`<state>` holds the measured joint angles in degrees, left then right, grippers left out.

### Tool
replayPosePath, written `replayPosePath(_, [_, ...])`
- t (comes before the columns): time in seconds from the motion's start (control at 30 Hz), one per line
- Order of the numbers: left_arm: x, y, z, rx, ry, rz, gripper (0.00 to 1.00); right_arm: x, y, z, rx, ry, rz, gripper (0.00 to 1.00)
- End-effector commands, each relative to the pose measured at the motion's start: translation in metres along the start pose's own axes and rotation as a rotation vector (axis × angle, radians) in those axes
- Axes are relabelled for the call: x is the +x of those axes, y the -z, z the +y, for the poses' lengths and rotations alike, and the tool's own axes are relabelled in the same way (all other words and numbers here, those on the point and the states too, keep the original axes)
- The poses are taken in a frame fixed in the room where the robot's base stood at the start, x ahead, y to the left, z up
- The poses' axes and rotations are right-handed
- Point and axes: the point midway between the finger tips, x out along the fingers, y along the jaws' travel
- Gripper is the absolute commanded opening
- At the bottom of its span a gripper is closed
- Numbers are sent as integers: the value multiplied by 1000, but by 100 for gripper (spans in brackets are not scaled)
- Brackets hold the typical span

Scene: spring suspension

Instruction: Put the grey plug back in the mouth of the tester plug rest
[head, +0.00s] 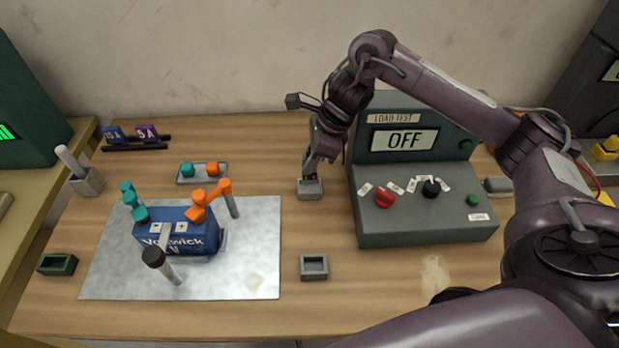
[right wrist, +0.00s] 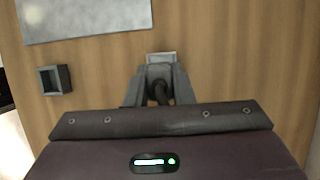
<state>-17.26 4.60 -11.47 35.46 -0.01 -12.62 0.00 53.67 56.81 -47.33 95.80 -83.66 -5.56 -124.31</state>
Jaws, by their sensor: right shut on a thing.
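My right gripper (head: 311,176) points down in front of the tester's left side and is shut on the grey plug. In the right wrist view the plug (right wrist: 158,72) shows between the fingertips, with a dark cable end behind it. A small grey block (head: 310,191), which looks like the tester plug rest, stands directly under the fingertips. Its pale edge (right wrist: 161,57) shows just beyond the plug in the right wrist view. The gripper and plug hide its mouth, so I cannot tell whether the plug is inside or just above it. My left gripper is not in view.
The green-grey load tester (head: 420,212), reading OFF, stands close to the right of the gripper. A hollow grey holder (head: 314,276) stands nearer the front. A blue battery (head: 178,235) with clamps sits on a metal mat (head: 110,280) at left. Bare wood lies between.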

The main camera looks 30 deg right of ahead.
Motion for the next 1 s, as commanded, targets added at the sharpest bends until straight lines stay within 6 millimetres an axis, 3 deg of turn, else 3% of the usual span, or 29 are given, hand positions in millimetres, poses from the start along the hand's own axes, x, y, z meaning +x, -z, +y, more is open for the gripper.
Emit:
replayPosePath(0.43, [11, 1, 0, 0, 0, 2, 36, 46, 18, 1, 0, -3, -2, 0])
replayPosePath(0.9, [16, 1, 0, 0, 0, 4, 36, 53, 22, 0, -2, 2, -1, 0])
replayPosePath(0.93, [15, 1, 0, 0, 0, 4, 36, 52, 21, 0, -2, 1, -1, 24])
replayPosePath(1.0, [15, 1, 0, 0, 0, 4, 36, 52, 21, 0, -1, 1, -1, 33])
